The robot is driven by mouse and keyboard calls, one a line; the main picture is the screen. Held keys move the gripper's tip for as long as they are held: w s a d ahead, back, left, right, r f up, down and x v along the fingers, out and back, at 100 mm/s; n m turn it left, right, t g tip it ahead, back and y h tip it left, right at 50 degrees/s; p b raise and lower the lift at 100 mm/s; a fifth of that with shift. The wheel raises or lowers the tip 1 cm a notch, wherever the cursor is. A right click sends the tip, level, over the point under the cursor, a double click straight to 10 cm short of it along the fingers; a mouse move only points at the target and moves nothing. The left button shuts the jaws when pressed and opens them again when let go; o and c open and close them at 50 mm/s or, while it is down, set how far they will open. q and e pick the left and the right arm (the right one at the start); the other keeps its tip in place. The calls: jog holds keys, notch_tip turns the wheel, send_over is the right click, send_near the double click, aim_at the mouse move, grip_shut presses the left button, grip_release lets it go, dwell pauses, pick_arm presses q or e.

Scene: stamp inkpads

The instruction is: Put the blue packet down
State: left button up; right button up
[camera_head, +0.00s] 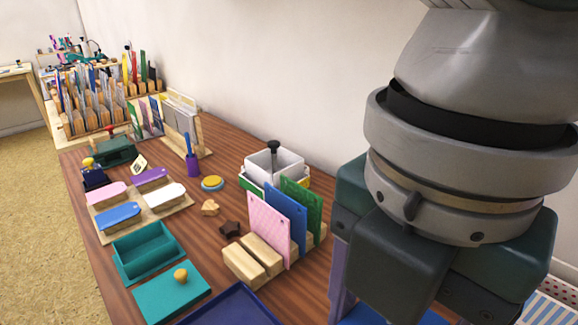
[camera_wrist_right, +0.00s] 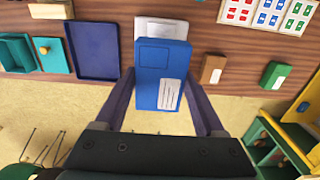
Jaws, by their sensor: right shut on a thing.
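The blue packet (camera_wrist_right: 162,75) is upright-looking in the right wrist view, with a white label at its lower right. My right gripper (camera_wrist_right: 159,84) is shut on it, one purple finger at each side. The packet appears above the floor, near the edge of the wooden table (camera_wrist_right: 115,22). A white packet-like thing (camera_wrist_right: 162,28) shows just beyond its top; I cannot tell whether they touch. In the head view my right arm hides most of the packet, and a blue patch (camera_head: 372,315) shows under the wrist. My left gripper is not in view.
A dark blue tray (camera_wrist_right: 94,50), a brown packet (camera_wrist_right: 212,69) and a green packet (camera_wrist_right: 275,75) lie on the table. Cards with coloured marks (camera_wrist_right: 268,14) lie at the top right. In the head view, pink, blue and green cards (camera_head: 285,215) stand in a wooden rack.

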notch_tip(320, 180, down, 10)
jog(key=shift+s+f+b, duration=0.15)
jog(key=shift+b, duration=0.9)
notch_tip(320, 180, down, 4)
jog(key=shift+f+b, duration=0.15)
jog(key=shift+b, duration=0.45)
jog(key=shift+f, duration=0.15)
jog(key=shift+f, duration=0.1)
jog(key=o, duration=1.4)
